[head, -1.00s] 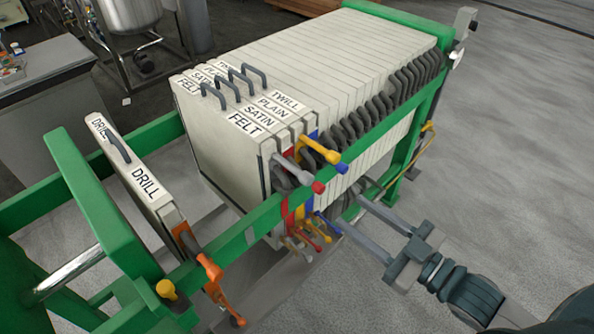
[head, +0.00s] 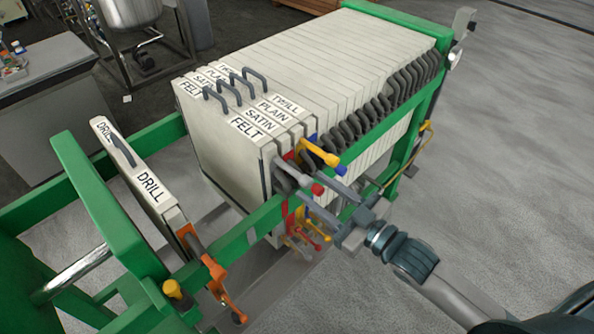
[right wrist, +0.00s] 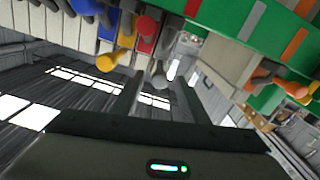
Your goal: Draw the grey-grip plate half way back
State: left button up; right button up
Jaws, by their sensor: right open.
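The grey-grip plate, labelled FELT (head: 225,165), is the front plate of the pack in the head view. Its grey grip (head: 287,172) sticks out over the green rail beside the red one. In the right wrist view the grey grip (right wrist: 160,80) shows between my fingers, with the red grip (right wrist: 146,30) and yellow grip (right wrist: 108,61) close by. My right gripper (head: 313,195) is open, coming from the right, its fingertips among the grips. It also shows in the right wrist view (right wrist: 158,85). Contact cannot be told. My left gripper is out of view.
The DRILL plate (head: 140,180) with an orange grip (head: 217,270) stands apart at the left, near the green end frame (head: 95,205). Between it and FELT is a clear gap. The green rail (head: 240,238) bears coloured marks. SATIN, PLAIN and TWILL stand tight behind FELT.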

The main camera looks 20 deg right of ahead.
aim_at(297, 178)
jog(key=p+x, duration=0.1)
jog(key=x, duration=0.4)
jog(key=shift+r, duration=0.1)
jog(key=shift+w+a+p, duration=0.3)
jog(key=shift+w+a, duration=0.05)
jog(key=shift+w, duration=0.3)
grip_shut()
